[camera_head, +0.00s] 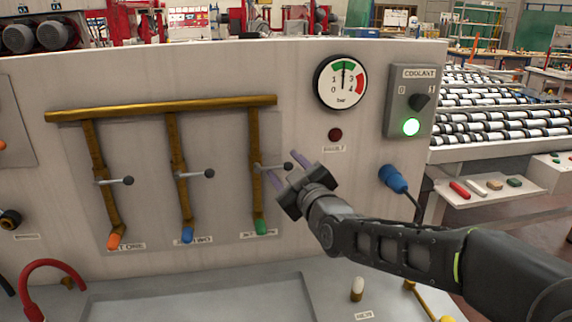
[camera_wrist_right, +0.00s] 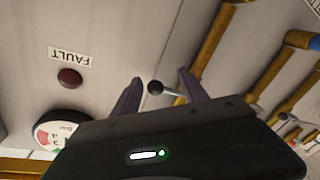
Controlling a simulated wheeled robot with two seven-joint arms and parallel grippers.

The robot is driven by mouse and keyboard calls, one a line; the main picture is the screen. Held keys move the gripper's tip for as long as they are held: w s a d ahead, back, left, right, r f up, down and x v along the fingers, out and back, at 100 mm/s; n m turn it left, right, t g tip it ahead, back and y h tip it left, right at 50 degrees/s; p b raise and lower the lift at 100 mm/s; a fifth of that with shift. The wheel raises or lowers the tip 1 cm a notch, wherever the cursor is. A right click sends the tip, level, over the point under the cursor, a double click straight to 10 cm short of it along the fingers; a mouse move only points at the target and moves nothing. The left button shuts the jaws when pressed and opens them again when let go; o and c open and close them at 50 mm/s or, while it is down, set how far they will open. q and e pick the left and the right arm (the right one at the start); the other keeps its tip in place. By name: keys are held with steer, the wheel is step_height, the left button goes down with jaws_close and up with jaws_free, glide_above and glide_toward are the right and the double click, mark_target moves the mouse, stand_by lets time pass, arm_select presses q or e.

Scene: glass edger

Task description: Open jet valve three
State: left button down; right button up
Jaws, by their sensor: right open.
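Jet valve three is the rightmost brass branch pipe (camera_head: 254,135), ending in a green nozzle (camera_head: 260,228). Its lever (camera_head: 270,167) lies roughly horizontal, crossing the pipe. My right gripper (camera_head: 285,170) is open at this lever, its fingers pointing at the panel. In the right wrist view the lever's dark round knob (camera_wrist_right: 155,87) shows between the two spread fingers of the gripper (camera_wrist_right: 160,92); I cannot tell whether either finger touches it. Valve one's lever (camera_head: 121,181) and valve two's lever (camera_head: 204,174) also lie roughly horizontal. My left gripper is out of view.
A pressure gauge (camera_head: 341,82) has its needle near upright, in the green. A dark red fault lamp (camera_head: 335,135) sits below it. The coolant switch (camera_head: 419,102) has a lit green lamp (camera_head: 411,127). A blue connector (camera_head: 394,179) juts out right of my gripper.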

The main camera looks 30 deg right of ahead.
steer(key=shift+w, duration=0.15)
steer(key=shift+c, duration=0.3)
steer(key=c, duration=1)
jaws_close()
steer(key=shift+r, duration=0.15)
